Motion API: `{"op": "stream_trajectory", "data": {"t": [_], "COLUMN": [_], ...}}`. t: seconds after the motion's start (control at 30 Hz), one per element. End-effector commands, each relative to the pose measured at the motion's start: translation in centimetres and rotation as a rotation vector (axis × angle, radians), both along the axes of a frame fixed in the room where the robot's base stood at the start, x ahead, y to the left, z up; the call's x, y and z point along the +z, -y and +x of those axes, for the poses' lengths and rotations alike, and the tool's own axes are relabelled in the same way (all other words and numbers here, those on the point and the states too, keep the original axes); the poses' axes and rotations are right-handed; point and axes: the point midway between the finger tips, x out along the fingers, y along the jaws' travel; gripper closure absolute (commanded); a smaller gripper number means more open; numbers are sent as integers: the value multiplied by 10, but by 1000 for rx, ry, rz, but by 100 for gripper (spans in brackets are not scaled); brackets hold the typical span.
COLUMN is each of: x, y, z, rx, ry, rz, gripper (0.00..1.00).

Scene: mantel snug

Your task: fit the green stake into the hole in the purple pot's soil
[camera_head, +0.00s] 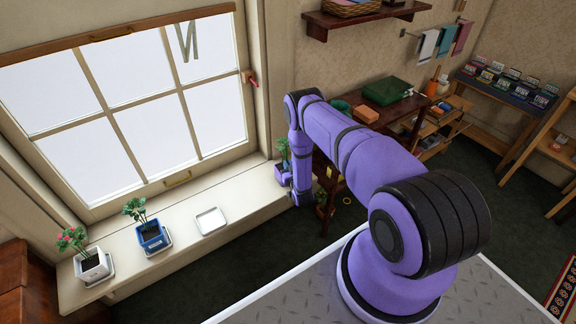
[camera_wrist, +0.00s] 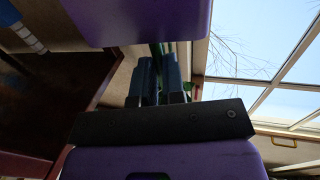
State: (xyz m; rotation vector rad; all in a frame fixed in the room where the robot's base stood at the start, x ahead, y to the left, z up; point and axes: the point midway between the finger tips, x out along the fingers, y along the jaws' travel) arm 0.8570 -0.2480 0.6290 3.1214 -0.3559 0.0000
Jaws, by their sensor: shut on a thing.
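My gripper (camera_wrist: 159,72) shows in the wrist view with its two dark fingers close together. A thin green strip, seemingly the green stake (camera_wrist: 158,48), shows at the fingertips; its ends are hidden or too dark to make out. In the head view my arm reaches down at the right end of the windowsill, and I cannot make out the stake there. The purple pot (camera_head: 282,175) with a green plant stands at that end, just left of my arm and partly hidden by it. The hole in its soil is not visible.
On the sill (camera_head: 187,248) stand a white pot (camera_head: 94,265) with pink flowers, a blue pot (camera_head: 151,238) and an empty white saucer (camera_head: 210,221). The window (camera_head: 130,100) is behind them. A dark wooden shelf unit (camera_head: 405,112) with a green box stands right of my arm.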

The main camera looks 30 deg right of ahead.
Motion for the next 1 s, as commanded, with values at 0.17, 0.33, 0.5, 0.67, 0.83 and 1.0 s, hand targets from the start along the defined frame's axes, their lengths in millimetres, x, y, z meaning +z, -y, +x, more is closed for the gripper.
{"op": "stream_trajectory", "data": {"t": [0.17, 0.33, 0.5, 0.67, 0.83, 1.0], "x": [-4, -8, -8, -8, -8, -8], "y": [0, 0, 0, 0, -1, -5], "z": [0, -1, 0, 0, -3, -23], "rx": [0, 0, 0, 0, 0, 0], "ry": [0, -1, -1, 0, -1, -2], "rz": [0, 0, 0, 0, 0, 0], "gripper": [100, 100, 60, 60, 60, 60]}}
